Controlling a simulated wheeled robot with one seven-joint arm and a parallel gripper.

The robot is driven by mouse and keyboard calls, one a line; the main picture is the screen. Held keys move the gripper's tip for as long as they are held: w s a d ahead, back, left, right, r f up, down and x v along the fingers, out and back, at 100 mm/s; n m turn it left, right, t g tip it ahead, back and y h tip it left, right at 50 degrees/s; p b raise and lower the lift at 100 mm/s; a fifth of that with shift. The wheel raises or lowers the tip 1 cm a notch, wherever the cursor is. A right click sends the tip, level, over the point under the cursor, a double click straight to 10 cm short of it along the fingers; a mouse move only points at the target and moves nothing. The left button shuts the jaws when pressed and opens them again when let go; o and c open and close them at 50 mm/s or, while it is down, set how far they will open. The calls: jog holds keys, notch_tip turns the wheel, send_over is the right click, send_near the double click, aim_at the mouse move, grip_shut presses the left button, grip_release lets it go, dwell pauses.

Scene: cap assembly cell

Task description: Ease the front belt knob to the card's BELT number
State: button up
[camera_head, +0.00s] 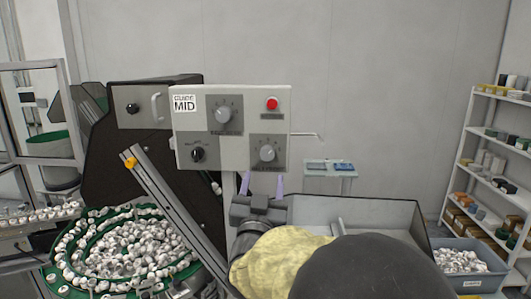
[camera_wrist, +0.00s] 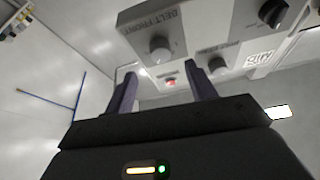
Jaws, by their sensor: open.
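The front belt knob (camera_head: 267,154) is a grey round knob at the lower right of the control panel (camera_head: 240,142). In the wrist view the knob (camera_wrist: 160,49) sits by its BELT FRONT label, seen from below. Its pointer setting is too small to read. The white card (camera_head: 185,103) at the panel's upper left reads GUIDE MID; I see no BELT number on it. My gripper (camera_head: 262,182) is open and empty, its two purple fingers pointing up just below the knob. In the wrist view the gripper (camera_wrist: 161,78) appears apart from the knob.
Another grey knob (camera_head: 222,115), a black selector (camera_head: 198,154) and a red button (camera_head: 272,104) share the panel. A slanted metal rail (camera_head: 165,205) and a green bowl of white caps (camera_head: 125,250) are at left. A grey tray (camera_head: 365,212) lies at right.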

aim_at(267, 157)
jog(key=p+x, duration=0.3)
jog(key=x, duration=0.4)
jog(key=shift+w, duration=0.2)
jog(key=shift+s, duration=0.1)
jog(key=c, duration=1)
